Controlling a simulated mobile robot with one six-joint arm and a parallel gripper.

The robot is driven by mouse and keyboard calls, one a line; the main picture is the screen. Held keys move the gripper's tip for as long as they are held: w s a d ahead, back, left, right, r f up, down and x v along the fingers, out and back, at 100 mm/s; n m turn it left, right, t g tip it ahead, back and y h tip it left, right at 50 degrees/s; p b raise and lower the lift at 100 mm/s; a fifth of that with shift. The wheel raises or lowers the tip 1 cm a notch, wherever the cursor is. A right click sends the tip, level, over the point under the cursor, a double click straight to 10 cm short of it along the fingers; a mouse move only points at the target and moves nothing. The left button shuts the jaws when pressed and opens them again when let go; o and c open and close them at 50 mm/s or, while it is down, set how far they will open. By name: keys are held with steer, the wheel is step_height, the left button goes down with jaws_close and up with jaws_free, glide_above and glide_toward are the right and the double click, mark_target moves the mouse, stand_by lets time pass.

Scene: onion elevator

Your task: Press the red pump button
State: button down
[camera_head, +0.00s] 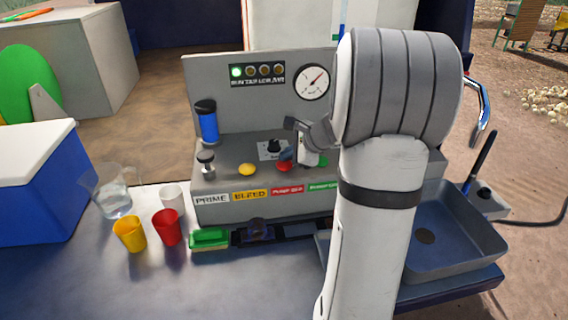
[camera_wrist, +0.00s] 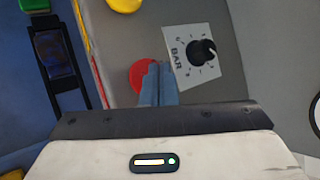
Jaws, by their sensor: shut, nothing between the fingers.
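The red pump button (camera_head: 284,167) is on the sloping grey control panel, above a red label, between a yellow button and a green one. In the wrist view the red button (camera_wrist: 141,76) is partly hidden behind my fingers. My gripper (camera_head: 287,155) is shut and empty, its blue-grey fingertips (camera_wrist: 160,70) over the button's right side in the wrist view. I cannot tell whether the fingertips touch the button.
A yellow button (camera_head: 247,169), a black BAR knob (camera_head: 274,146) and a green button (camera_head: 322,161) are close by. A blue cylinder (camera_head: 206,122) stands at the panel's left. Cups and a water jug (camera_head: 114,197) stand left; a sink (camera_head: 440,240) is at right.

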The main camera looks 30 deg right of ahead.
mark_target(288, 164)
steer(key=shift+f+b, duration=0.6)
stand_by(0.4)
steer(key=shift+r, duration=0.15)
steer(key=shift+r+p, duration=0.8)
steer(key=shift+r, duration=0.1)
step_height(288, 164, up, 5)
steer(key=p, duration=0.4)
stand_by(0.8)
